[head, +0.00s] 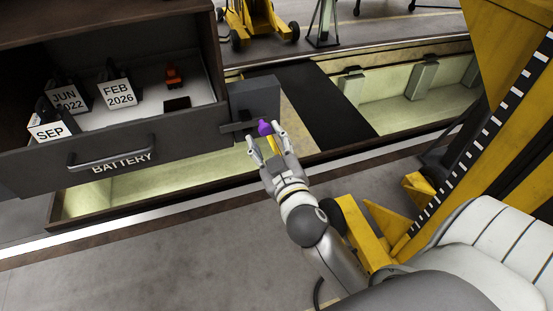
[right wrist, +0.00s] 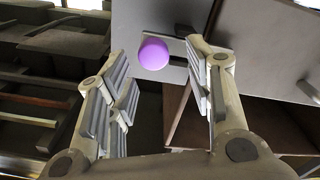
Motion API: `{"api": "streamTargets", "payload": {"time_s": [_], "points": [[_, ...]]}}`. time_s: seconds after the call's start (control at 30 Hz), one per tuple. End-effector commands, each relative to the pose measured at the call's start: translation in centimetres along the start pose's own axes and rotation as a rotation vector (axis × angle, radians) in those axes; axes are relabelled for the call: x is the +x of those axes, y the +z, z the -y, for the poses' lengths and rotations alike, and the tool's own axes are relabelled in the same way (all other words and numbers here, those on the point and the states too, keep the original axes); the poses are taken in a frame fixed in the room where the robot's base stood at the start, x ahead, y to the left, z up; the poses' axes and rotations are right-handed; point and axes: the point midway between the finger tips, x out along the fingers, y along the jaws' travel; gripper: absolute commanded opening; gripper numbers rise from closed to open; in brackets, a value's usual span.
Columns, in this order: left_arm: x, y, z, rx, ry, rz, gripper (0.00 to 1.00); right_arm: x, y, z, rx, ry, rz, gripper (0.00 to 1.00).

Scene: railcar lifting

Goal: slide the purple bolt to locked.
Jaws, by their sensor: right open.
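The purple bolt (head: 265,128) has a rounded knob and sits on a grey plate (head: 254,97) at the right end of the battery drawer. In the right wrist view the purple knob (right wrist: 153,54) stands in front of a dark slot, ahead of the fingers and nearer the left one. My right gripper (head: 264,138) is open, with its fingers close around the knob's near side. It also shows in the right wrist view (right wrist: 165,95) with nothing between its fingers. I cannot tell whether the fingers touch the knob. My left gripper is not in view.
The open drawer (head: 45,165), labelled BATTERY, holds several dated tags and a small orange object (head: 173,77). Its handle (head: 112,152) faces me. A yellow lifting jack (head: 490,110) stands at the right. A lit pit (head: 405,95) lies behind the gripper, and the grey floor in front is open.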

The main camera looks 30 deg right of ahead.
Motion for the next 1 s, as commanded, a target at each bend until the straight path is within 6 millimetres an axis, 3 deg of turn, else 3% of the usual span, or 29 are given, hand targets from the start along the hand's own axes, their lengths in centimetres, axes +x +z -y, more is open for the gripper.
{"api": "streamTargets", "payload": {"time_s": [0.2,0.4,0.6,1.0], "points": [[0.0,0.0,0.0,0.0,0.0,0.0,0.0,-4.2,0.1,0.1,0.003,0.0,0.006,0.48],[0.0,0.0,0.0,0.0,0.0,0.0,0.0,-6.7,0.1,0.1,0.002,-0.001,0.004,0.48],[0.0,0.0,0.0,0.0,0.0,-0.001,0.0,-7.8,0.0,0.1,0.0,0.0,0.001,0.48],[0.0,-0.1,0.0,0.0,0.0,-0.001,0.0,-7.9,-0.1,0.1,0.0,0.0,0.0,0.48]]}}
